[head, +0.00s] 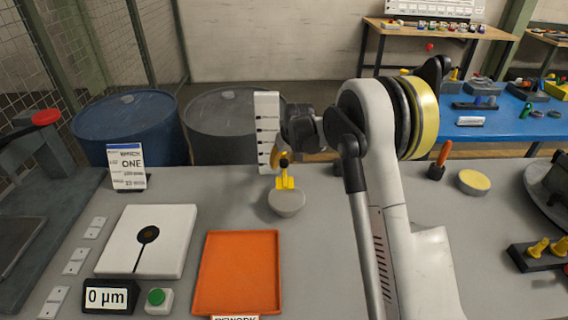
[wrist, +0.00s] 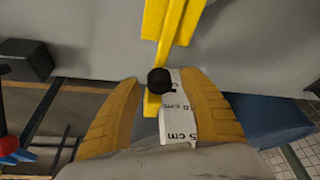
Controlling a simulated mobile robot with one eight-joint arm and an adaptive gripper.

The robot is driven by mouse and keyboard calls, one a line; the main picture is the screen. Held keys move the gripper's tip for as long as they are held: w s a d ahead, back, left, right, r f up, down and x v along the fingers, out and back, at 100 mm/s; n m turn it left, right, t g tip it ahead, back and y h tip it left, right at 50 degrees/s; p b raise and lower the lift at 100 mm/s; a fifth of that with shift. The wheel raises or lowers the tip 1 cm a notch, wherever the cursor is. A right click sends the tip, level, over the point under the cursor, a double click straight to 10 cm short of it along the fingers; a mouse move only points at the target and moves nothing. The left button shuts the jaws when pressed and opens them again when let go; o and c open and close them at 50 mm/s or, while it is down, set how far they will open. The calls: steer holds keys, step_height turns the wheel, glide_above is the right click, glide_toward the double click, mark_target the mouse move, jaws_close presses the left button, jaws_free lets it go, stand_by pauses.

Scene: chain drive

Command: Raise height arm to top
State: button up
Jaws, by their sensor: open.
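A white upright scale (head: 267,135) with dark marks stands behind a round grey base (head: 286,202) on the grey table. A yellow height arm (head: 286,182) shows low beside the scale, just above the base. In the wrist view, yellow parts (wrist: 172,22) show at the top, with a black knob (wrist: 160,81) and the scale (wrist: 178,120) with cm marks below. My gripper (wrist: 160,76) is open, with one yellow finger on each side of the knob and scale. I see gaps and cannot tell any contact. In the head view my wrist partly hides the gripper (head: 279,160).
An orange tray (head: 240,275), a white plate (head: 148,242), a 0 µm display (head: 107,296) and a green button (head: 157,297) lie at front left. A card (head: 127,166) stands behind them. Yellow pieces on a black holder (head: 536,256) are at right. Drums (head: 130,125) stand behind the table.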

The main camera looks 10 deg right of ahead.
mark_target(284, 160)
steer(key=shift+c, duration=0.6)
jaws_close()
step_height(284, 160, up, 21)
steer(key=p, duration=1.1)
steer(key=shift+r+p, duration=0.15)
steer(key=shift+p, duration=0.2)
steer(key=shift+o, duration=0.6)
jaws_free()
